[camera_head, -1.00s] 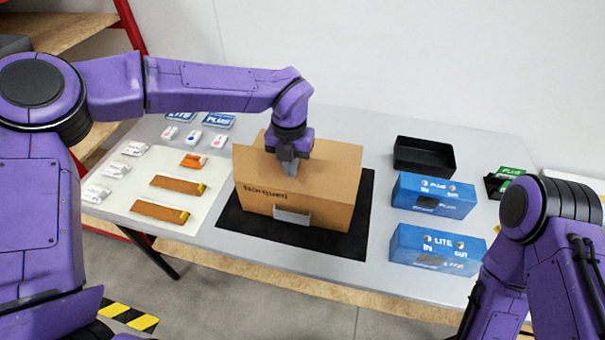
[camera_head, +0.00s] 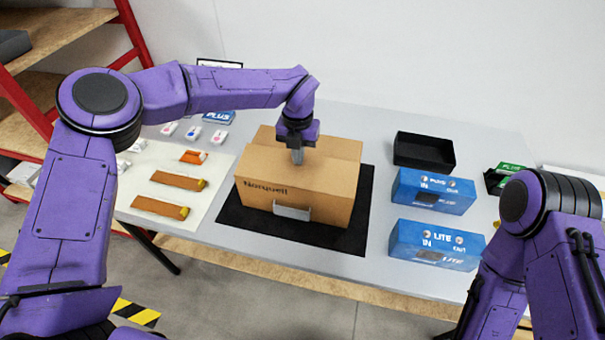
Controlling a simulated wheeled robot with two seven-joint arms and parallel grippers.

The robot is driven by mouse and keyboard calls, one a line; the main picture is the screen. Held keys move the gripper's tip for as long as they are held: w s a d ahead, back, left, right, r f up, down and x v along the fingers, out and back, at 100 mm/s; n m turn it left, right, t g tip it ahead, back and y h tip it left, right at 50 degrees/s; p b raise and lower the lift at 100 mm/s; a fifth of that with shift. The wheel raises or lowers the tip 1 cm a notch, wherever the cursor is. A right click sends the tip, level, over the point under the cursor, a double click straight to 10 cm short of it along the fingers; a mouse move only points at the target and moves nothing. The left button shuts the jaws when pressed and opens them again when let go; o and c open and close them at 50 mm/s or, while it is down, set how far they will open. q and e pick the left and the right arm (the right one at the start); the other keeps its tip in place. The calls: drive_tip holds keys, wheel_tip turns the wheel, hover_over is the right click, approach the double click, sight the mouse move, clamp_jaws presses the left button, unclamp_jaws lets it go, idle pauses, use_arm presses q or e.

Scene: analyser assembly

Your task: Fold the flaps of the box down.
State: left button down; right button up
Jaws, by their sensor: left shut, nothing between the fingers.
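The brown cardboard box (camera_head: 295,199) stands on a black mat (camera_head: 235,215) in the middle of the table. Its front bears the printed name and a pale label. The near top flap (camera_head: 325,174) lies down, nearly flat, across the front half of the top. The far flap (camera_head: 338,147) also looks folded down behind it. My left gripper (camera_head: 297,158) is shut and empty, pointing down with its tips at or just above the top near the line between the flaps. Contact is hard to tell. My right arm is at the lower right; its gripper is out of view.
Two blue boxes (camera_head: 432,191) (camera_head: 436,246) and an open black tray (camera_head: 423,152) stand right of the mat. A pale sheet (camera_head: 212,187) with brown bars (camera_head: 178,181) and small packets lies to the left.

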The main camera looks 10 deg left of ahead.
use_arm(q)
drive_tip(key=shift+w+f, duration=0.2)
drive_tip(key=shift+f, duration=0.3)
drive_tip(key=shift+w, duration=0.1)
drive_tip(key=shift+r, duration=0.1)
drive_tip(key=shift+f, duration=0.4)
idle(0.4)
wheel_tip(320, 180, up, 8)
drive_tip(key=p, duration=0.5)
drive_tip(key=shift+f, duration=0.15)
drive_tip(key=shift+f, duration=0.1)
